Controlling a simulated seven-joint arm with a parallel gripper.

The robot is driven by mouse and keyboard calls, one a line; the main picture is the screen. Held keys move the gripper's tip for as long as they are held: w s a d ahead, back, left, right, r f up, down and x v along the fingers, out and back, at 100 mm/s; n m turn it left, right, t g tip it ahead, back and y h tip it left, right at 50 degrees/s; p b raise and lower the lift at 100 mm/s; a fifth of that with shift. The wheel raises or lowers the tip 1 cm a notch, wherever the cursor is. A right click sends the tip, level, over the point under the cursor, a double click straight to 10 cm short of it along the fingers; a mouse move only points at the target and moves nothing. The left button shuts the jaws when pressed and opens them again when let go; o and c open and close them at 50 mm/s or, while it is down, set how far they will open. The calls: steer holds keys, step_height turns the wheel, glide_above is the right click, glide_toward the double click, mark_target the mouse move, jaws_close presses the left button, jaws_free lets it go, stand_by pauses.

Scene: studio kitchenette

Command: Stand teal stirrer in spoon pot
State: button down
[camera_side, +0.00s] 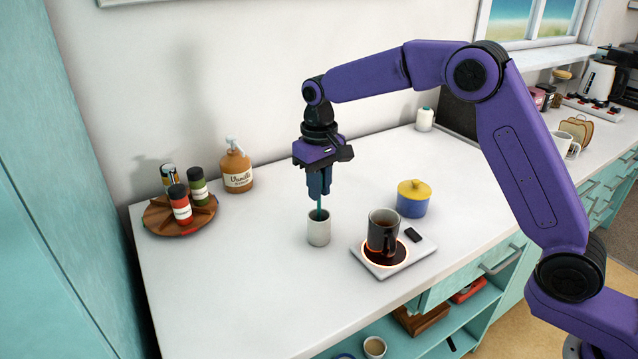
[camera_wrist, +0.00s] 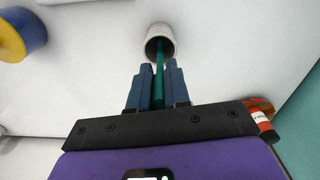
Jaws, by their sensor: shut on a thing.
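The teal stirrer (camera_side: 319,208) is held upright in my gripper (camera_side: 319,190), directly above the spoon pot. It also shows in the wrist view (camera_wrist: 159,82) between the two blue fingers (camera_wrist: 157,72), which are shut on it. The spoon pot (camera_side: 318,230) is a small pale cup standing on the counter. In the wrist view the stirrer's far end reaches the mouth of the spoon pot (camera_wrist: 160,32) and appears to be inside it. How deep the stirrer's lower end sits is hidden by the pot wall.
A dark mug (camera_side: 383,228) stands on a glowing warmer (camera_side: 393,268) right of the pot. A blue jar with yellow lid (camera_side: 412,200) is behind it. A vanilla bottle (camera_side: 236,168) and a wooden rack of spice jars (camera_side: 165,228) stand left. The front-left counter is clear.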

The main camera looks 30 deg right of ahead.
steer(key=c, duration=1)
jaws_free()
step_height(320, 180, up, 17)
steer(key=shift+r, duration=0.2)
steer(key=shift+s, duration=0.1)
stand_by(0.4)
